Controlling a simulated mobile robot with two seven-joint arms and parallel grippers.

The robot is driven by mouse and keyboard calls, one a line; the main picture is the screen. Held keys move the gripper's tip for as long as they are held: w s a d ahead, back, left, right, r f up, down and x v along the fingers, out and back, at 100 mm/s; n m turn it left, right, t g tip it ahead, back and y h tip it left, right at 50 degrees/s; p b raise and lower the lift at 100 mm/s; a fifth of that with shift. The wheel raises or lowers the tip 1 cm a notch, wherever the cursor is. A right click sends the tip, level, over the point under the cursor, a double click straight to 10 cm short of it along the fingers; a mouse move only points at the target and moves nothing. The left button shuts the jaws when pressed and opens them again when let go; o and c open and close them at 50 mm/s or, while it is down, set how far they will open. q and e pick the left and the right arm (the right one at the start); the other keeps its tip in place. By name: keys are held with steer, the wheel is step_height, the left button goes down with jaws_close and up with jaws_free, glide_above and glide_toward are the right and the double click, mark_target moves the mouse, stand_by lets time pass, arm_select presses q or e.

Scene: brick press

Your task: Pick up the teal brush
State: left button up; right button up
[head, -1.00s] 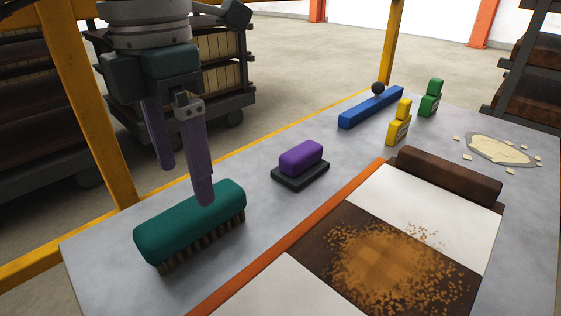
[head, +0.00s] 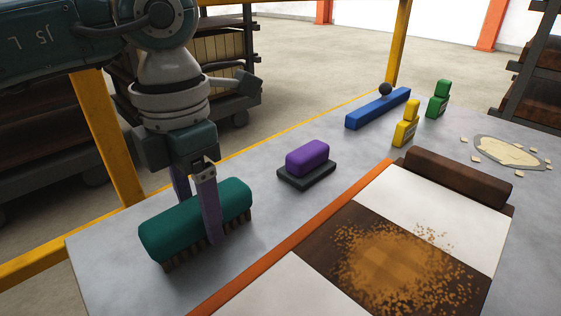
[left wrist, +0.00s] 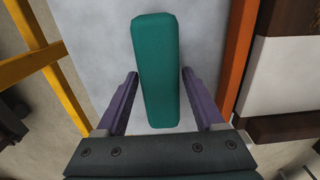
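The teal brush (head: 182,222) lies bristles down on the grey table at the near left. It also shows in the left wrist view (left wrist: 157,62). My left gripper (head: 198,222) is lowered over the brush, with one purple finger on each side of its body. In the left wrist view the fingers (left wrist: 158,80) are spread, with a gap visible on both sides of the brush. The far finger is partly hidden behind the brush in the head view. My right gripper is not in view.
A purple-handled block (head: 307,160) sits right of the brush. An orange strip (head: 300,240) borders a panel with brown crumbs (head: 395,265). Yellow posts (head: 108,140) rise beyond the table's left edge.

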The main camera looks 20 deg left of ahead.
mark_target(197, 204)
arm_select(q)
jaws_close()
stand_by(0.3)
step_height(197, 204, up, 20)
steer(key=p, duration=0.3)
stand_by(0.3)
